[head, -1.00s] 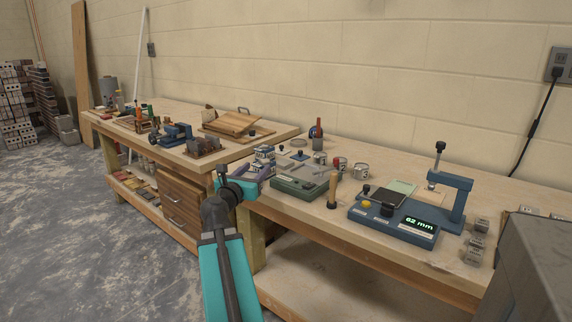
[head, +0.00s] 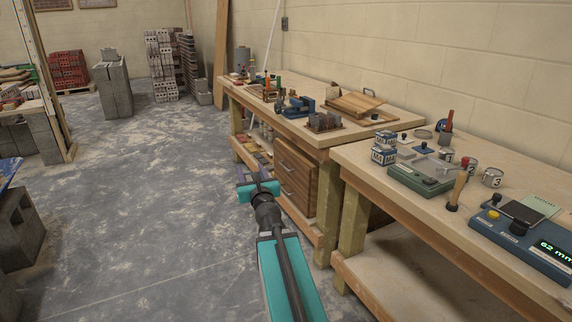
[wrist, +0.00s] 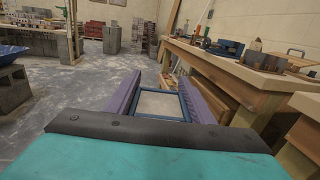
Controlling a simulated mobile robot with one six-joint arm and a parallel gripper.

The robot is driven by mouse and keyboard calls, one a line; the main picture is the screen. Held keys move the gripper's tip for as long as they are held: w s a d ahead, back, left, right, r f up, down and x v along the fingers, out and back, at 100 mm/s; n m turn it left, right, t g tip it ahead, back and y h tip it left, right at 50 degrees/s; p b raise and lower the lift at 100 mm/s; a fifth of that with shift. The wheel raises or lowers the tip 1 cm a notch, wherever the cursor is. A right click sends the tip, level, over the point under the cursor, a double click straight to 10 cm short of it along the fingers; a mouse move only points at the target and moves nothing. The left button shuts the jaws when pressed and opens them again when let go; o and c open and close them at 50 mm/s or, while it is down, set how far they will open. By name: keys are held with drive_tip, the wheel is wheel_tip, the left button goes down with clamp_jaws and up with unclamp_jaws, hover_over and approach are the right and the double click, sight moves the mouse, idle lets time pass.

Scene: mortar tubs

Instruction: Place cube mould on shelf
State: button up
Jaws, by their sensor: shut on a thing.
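My gripper (head: 258,186) is out over the open floor, left of the front edge of the benches. In the wrist view my gripper (wrist: 160,95) has its two purple fingers shut on the cube mould (wrist: 160,104), a square blue frame with a pale grey inside. In the head view the mould is hidden or too small to make out at the gripper. The far bench has a low shelf (head: 246,152) with several small coloured things on it. The near bench has a low shelf (head: 400,285) whose visible part is bare.
A drawer cabinet (head: 295,178) stands under the far bench, close to my gripper. A green tray device (head: 425,172), a wooden-handled tool (head: 457,185) and a blue gauge (head: 525,243) stand on the near bench. Grey blocks (head: 15,225) stand at the left. The floor between is clear.

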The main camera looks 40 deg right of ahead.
drive_tip(key=w+a+f+n+t+y, duration=0.15)
drive_tip(key=a+n+y, duration=0.35)
drive_tip(key=a, duration=0.6)
drive_tip(key=w+a+f+n+y, duration=0.25)
drive_tip(key=a+y, duration=0.45)
drive_tip(key=a, duration=0.4)
drive_tip(key=s+a+n+g+y, duration=0.3)
drive_tip(key=s+a+n+y, duration=0.1)
drive_tip(key=a, duration=0.3)
drive_tip(key=s+a+f+n+g+y, duration=0.1)
drive_tip(key=s+a+n+g+y, duration=0.3)
drive_tip(key=a, duration=0.4)
drive_tip(key=shift+s+f+y, duration=0.15)
drive_tip(key=shift+s+y, duration=0.6)
drive_tip(key=shift+y, duration=0.45)
drive_tip(key=shift+g, duration=0.25)
